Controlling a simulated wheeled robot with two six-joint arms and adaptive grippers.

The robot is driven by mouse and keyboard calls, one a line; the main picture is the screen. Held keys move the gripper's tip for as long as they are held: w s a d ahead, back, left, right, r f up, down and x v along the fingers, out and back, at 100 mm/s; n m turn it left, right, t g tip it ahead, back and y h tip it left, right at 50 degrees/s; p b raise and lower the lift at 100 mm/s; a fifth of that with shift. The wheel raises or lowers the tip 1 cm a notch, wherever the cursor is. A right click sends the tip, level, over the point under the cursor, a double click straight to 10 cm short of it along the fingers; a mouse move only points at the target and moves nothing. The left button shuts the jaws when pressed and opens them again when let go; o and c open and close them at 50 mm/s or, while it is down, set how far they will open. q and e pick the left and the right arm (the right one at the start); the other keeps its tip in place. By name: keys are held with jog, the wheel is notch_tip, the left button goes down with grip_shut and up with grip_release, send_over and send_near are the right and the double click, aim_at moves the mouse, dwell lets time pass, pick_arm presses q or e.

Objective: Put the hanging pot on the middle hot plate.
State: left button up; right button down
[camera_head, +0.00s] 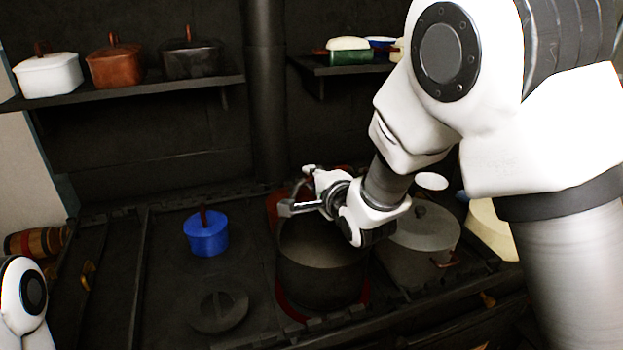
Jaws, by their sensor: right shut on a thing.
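The dark, open pot (320,270) is upright over the middle of the stove. A red ring (364,297), which looks like the middle hot plate, shows around its base. I cannot tell whether the pot rests on it or hangs just above. My right gripper (298,192) is shut at the far upper edge of the pot, and the gripped part is mostly hidden by the fingers. My left arm shows only as a white link at the lower left corner, and its gripper is out of view.
A large grey lidded pot (420,238) stands close on the right. A reddish pot (279,205) is partly hidden behind my gripper. Shelves with lidded pots (115,66) hang behind.

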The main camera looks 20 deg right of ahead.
jog(key=shift+f, duration=0.15)
pick_arm(q)
jog(key=shift+s+f, duration=0.1)
jog(key=shift+f, duration=0.2)
pick_arm(e)
jog(key=shift+w+f, duration=0.15)
jog(key=shift+f, duration=0.05)
jog(key=c, duration=1.1)
grip_release()
jog(key=shift+r, duration=0.1)
pick_arm(q)
jog(key=shift+s+a, duration=0.1)
pick_arm(e)
jog(key=shift+o, duration=0.2)
jog(key=shift+s, duration=0.2)
